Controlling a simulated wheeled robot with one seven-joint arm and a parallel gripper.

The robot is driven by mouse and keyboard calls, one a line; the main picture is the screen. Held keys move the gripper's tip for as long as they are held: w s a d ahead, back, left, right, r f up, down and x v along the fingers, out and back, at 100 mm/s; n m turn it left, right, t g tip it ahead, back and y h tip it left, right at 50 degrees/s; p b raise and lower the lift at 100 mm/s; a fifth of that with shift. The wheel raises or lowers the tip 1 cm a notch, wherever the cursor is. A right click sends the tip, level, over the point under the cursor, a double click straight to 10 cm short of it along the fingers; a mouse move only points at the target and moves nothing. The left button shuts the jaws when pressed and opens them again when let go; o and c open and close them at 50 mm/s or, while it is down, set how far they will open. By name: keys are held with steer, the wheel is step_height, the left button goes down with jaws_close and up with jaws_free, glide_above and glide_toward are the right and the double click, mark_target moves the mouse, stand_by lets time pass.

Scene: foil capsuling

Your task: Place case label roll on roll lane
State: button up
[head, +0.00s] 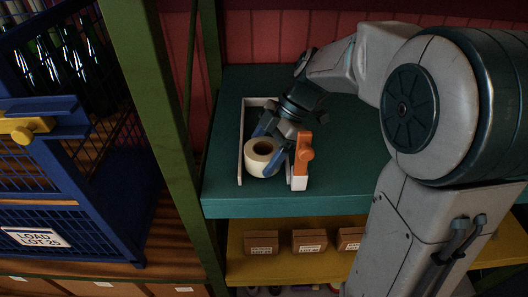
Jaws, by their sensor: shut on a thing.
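The case label roll (259,163) is a cream roll with a dark core hole facing up. It is at the front end of the roll lane (242,138), a pale channel with low side rails on the teal shelf. My gripper (267,150) is shut on the roll, with blue fingers at its back and right side. The roll sits between the two rails. Whether its underside touches the lane floor cannot be told. The wrist hides the back part of the lane.
An orange block on a white base (303,157) stands at the lane's right front. A green post (160,120) and a blue wire cage (75,190) are at left. Small brown boxes (309,240) sit on the yellow shelf below. The teal shelf (225,190) is bare around the lane.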

steer(key=shift+f, duration=0.45)
steer(key=shift+f, duration=0.15)
steer(key=o, duration=1.1)
steer(key=shift+c, duration=0.2)
steer(key=b+v, duration=0.2)
steer(key=v, duration=1)
